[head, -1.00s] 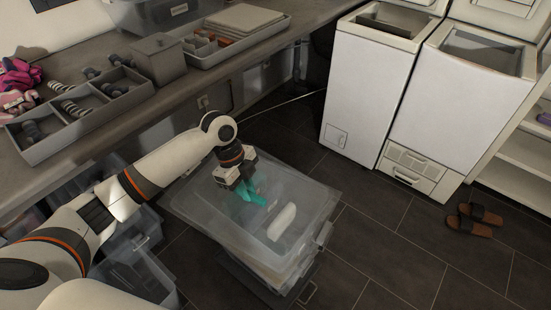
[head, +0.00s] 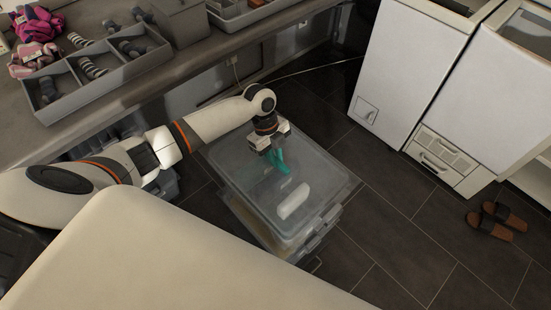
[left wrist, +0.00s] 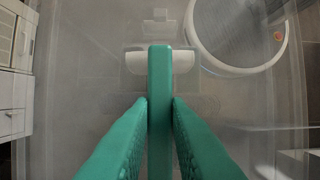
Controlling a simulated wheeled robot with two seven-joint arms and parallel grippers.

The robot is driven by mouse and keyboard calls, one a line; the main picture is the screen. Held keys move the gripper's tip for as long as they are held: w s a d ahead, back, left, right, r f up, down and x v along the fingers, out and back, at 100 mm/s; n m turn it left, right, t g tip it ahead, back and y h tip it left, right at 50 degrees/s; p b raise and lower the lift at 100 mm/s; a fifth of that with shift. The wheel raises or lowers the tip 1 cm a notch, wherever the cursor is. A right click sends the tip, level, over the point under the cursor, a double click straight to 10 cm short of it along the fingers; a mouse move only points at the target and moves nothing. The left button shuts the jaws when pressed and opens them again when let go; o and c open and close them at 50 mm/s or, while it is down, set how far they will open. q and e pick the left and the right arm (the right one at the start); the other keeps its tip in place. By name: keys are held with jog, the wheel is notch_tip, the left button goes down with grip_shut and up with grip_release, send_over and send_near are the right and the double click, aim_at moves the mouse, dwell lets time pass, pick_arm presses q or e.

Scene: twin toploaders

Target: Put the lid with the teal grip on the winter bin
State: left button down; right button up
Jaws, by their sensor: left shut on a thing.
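My left gripper (head: 273,155) is shut on the upright teal grip (head: 284,164) of a large clear lid (head: 325,172). In the left wrist view the teal grip (left wrist: 160,100) stands between the two teal fingers. The lid lies over a translucent bin (head: 318,235) on the floor; I cannot tell whether it rests on the rim or hangs just above. No winter label is readable. A white oblong piece (head: 293,200) shows on or through the lid. My right gripper is out of view.
A counter along the back left carries a divided grey tray (head: 95,68) with socks and pink knitwear (head: 38,22). Two white toploaders (head: 415,70) stand at the right. Brown sandals (head: 497,220) lie on the dark tiled floor, which is otherwise clear right of the bin.

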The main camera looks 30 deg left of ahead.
pick_arm(q)
jog(key=shift+f, duration=0.8)
jog(key=shift+f, duration=0.1)
jog(key=shift+f, duration=0.15)
jog(key=c, duration=1.4)
grip_release()
jog(key=shift+o, duration=0.2)
jog(key=shift+a+r, duration=0.1)
jog(key=shift+r, duration=0.45)
jog(key=v, duration=1.1)
jog(key=shift+r, duration=0.2)
